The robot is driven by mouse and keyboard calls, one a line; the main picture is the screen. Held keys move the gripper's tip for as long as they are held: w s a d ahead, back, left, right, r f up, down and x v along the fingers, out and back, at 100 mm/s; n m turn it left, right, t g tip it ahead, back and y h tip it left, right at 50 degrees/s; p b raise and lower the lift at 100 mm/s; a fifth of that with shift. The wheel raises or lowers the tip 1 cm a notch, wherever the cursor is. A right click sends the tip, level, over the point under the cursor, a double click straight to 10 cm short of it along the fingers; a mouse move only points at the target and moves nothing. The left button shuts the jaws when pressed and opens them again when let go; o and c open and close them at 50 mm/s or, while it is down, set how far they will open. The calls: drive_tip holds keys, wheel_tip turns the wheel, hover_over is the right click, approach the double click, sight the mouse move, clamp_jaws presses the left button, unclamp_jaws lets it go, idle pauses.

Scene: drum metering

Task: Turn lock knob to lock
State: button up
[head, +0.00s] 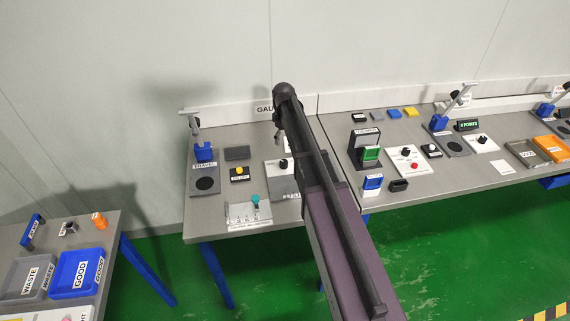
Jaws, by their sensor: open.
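Several knobs show in the head view, and their labels are too small to tell which is the lock knob. A black knob (283,162) sits on a white-topped panel (276,177), partly hidden by my arm. A teal knob (255,199) stands on a pale labelled plate (239,214) nearer the bench's front edge. A yellow knob (239,171) is on a small black box to the left. My gripper (277,137) shows only as a small grey part beside my arm, above and behind the black knob; it is open. My arm hides most of it.
A blue-topped stand (204,152) is at the bench's left. The right bench (437,175) holds a green-screened device (371,153), a panel with a red button (414,166) and several boxes. A grey waste bin (17,296) and blue good bin (66,291) are lower left.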

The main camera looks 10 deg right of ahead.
sight(284, 162)
drive_tip(key=shift+f+b, duration=6.25)
drive_tip(key=shift+f, duration=0.2)
drive_tip(key=shift+c, duration=0.2)
drive_tip(key=c, duration=1.1)
